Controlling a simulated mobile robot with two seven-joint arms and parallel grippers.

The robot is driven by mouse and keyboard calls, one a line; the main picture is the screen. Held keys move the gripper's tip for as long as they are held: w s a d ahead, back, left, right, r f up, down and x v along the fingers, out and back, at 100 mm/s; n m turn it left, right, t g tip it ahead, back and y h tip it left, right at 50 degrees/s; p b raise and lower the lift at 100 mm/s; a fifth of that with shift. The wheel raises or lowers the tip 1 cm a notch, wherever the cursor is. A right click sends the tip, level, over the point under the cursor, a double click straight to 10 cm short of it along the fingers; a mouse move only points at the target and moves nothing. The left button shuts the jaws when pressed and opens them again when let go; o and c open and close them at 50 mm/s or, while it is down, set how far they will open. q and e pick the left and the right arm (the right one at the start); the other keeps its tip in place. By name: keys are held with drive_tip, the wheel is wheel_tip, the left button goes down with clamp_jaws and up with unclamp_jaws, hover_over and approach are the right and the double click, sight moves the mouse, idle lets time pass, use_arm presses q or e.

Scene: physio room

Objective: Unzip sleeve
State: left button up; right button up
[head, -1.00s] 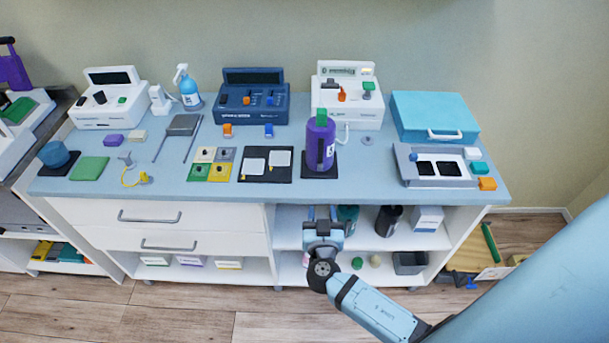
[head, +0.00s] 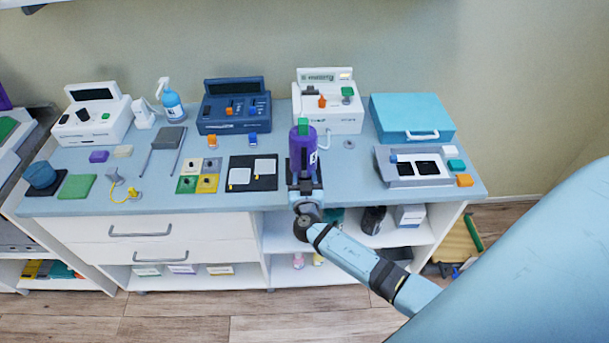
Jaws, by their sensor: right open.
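A purple sleeve (head: 302,150), shaped like an upright cylinder with a green top (head: 303,126), stands near the front edge of the blue tabletop, right of centre. A pale mark shows on its right side; I cannot make out a zip or its pull. My right gripper (head: 305,184) is at the tabletop's front edge, right in front of the sleeve's lower part and hiding it. Its jaws are open and point toward the sleeve; I cannot tell whether they touch it. My left gripper is not in view.
A black mat with two white cards (head: 252,172) lies left of the sleeve, beside small coloured squares (head: 208,185). A grey tray (head: 422,166) and a teal case (head: 411,117) stand to the right. A white device (head: 328,119) stands behind. Shelves below hold a dark bottle (head: 373,219).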

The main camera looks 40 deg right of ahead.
sight(304, 149)
drive_tip(key=shift+w+d, duration=0.1)
drive_tip(key=shift+c, duration=0.2)
clamp_jaws()
wheel_tip(304, 149, up, 9)
drive_tip(key=shift+p, duration=0.35)
drive_tip(key=shift+o, duration=0.2)
unclamp_jaws()
